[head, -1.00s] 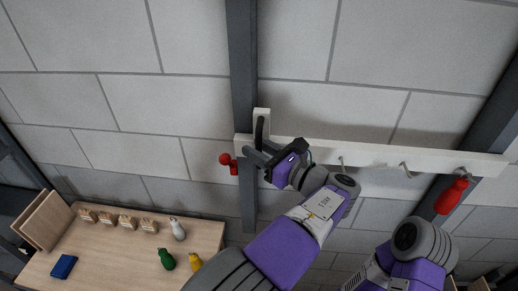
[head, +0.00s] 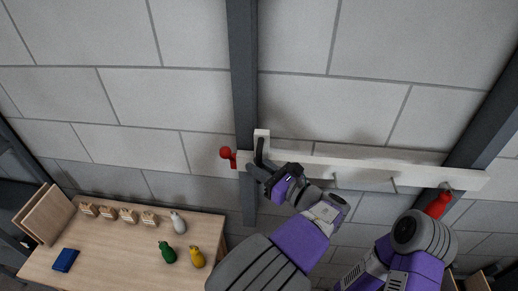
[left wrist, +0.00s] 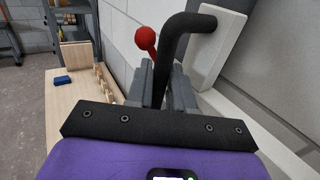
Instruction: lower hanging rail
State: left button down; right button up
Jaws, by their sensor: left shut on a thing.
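The white rail (head: 390,171) runs across the block wall, its right end a little lower than its left. A black bar handle (head: 260,150) sits on a short upright white block at the rail's left part. My left gripper (head: 257,168) is shut on this handle; the left wrist view shows the handle (left wrist: 180,40) between its fingers (left wrist: 172,85). A red ball-ended lever (head: 227,155) is at the rail's left end. A red thing (head: 438,205) hangs at the right end, partly behind my right arm. My right gripper is not in view.
Dark posts (head: 243,80) stand against the wall. A wooden table (head: 110,250) at lower left holds several small blocks, a blue item (head: 65,260), a green bottle (head: 167,252), a yellow one (head: 197,257) and a grey one (head: 178,222). The wall above the rail is clear.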

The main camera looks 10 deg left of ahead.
pick_arm(q)
notch_tip(320, 180, down, 20)
jog(key=shift+s+f, duration=0.15)
jog(key=shift+f, duration=0.05)
jog(key=c, duration=1.3)
grip_release()
jog(key=shift+o, duration=0.6)
jog(key=shift+r, duration=0.1)
jog(key=shift+r, duration=0.1)
notch_tip(320, 180, up, 10)
